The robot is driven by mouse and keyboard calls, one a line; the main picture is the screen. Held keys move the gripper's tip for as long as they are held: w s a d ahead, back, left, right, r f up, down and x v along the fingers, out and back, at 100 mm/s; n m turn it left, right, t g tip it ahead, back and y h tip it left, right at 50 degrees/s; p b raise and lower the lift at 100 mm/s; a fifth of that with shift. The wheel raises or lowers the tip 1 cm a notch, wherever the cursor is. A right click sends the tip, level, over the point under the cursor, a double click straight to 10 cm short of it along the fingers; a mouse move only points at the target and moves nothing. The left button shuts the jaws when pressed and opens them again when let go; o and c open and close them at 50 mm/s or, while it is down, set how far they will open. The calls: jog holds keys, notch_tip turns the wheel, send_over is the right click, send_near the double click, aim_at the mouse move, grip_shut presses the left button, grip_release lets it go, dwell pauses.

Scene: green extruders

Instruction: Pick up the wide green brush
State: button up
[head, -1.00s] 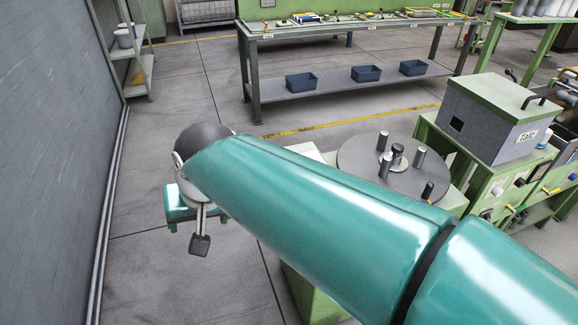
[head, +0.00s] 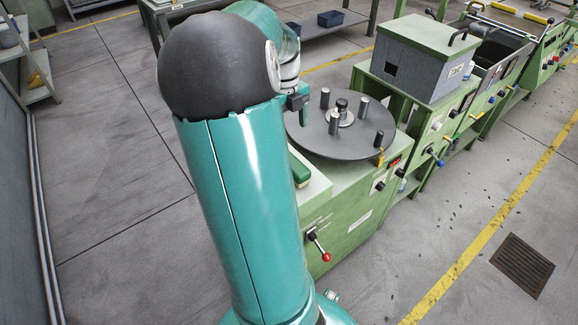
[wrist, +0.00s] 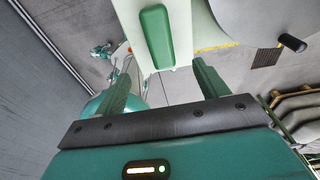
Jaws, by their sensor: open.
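The wide green brush (wrist: 157,36) is a rounded green block lying on a pale flat top. It lies ahead of my gripper (wrist: 161,76) in the wrist view, roughly between the lines of the two fingers. The fingers are spread with nothing between them. In the head view the brush (head: 300,172) shows just right of my arm, on the pale top beside the round turntable; my arm partly covers that top. My gripper is mostly hidden behind my arm there.
The grey turntable (head: 341,133) with several upright pegs stands close to the right of the brush. A machine lever with a red knob (head: 326,257) sticks out below. Open floor (head: 110,170) lies on the left.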

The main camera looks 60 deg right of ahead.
aim_at(292, 162)
jog(key=f, duration=0.4)
jog(key=s+f, duration=0.1)
jog(key=f, duration=0.8)
jog(key=shift+s+a+f, duration=0.2)
jog(key=shift+s+a, duration=0.05)
jog(key=shift+a, duration=0.15)
jog(key=c, duration=1.1)
jog(key=shift+r, duration=0.1)
jog(key=shift+w+r, duration=0.1)
jog(key=shift+r, duration=0.35)
notch_tip(292, 162, up, 2)
jog(key=shift+r, duration=0.2)
jog(key=s+d+r, duration=0.9)
jog(key=s+d, duration=0.1)
jog(key=shift+r, duration=0.3)
